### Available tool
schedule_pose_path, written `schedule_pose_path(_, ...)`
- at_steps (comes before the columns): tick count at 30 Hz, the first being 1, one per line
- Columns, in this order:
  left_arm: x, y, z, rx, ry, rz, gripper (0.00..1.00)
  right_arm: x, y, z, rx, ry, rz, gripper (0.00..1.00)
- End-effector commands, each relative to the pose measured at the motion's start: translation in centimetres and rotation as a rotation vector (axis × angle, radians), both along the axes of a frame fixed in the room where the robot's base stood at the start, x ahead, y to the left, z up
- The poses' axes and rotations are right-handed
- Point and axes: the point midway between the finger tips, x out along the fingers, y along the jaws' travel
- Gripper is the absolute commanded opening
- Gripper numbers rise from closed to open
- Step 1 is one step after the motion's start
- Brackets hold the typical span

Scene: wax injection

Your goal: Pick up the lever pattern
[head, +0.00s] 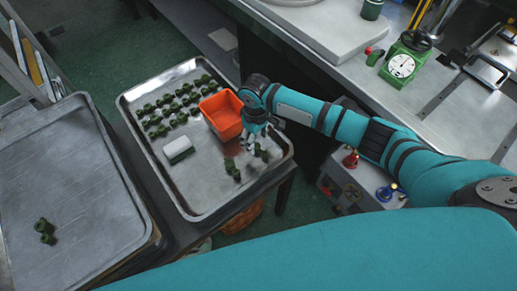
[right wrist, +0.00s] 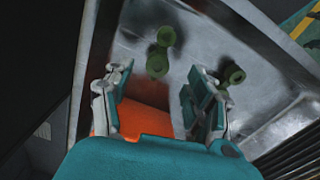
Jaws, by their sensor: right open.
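Dark green lever patterns lie on the metal tray (head: 205,203). In the head view one pattern (head: 232,172) lies just below my right gripper (head: 251,141), and another (head: 262,154) lies to its lower right, partly close to the fingers. In the right wrist view my right gripper (right wrist: 158,78) is open and empty. One green pattern (right wrist: 161,54) lies beyond the fingertips, in line with the gap between them. Another (right wrist: 230,76) lies outside the right finger. My left gripper is not in view.
An orange bin (head: 219,115) stands on the tray beside my right gripper. A white-topped block (head: 178,150) and rows of green patterns (head: 157,127) share the tray. A second tray (head: 70,175) at left holds a green piece. A machine table (head: 340,48) stands at the back right.

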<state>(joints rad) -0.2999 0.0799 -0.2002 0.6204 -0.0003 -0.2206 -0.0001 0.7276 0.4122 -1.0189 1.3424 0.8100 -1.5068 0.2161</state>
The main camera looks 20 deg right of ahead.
Motion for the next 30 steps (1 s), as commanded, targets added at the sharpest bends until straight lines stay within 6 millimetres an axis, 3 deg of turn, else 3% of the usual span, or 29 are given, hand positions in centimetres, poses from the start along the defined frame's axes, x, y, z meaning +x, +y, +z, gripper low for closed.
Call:
schedule_pose_path(7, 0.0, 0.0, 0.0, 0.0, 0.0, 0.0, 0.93, 0.2, -0.2, -3.7, -0.001, 0.002, 0.0, 0.57)
schedule_pose_path(17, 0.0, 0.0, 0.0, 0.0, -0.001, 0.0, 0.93, 0.2, -0.2, -4.5, 0.0, 0.0, 0.0, 0.57)
schedule_pose_path(28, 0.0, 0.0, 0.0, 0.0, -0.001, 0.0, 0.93, 0.2, -0.2, -4.5, 0.0, 0.0, 0.0, 0.09)
schedule_pose_path(30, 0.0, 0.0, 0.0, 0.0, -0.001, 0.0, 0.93, 0.2, -0.2, -4.4, 0.0, 0.0, 0.0, 0.07)
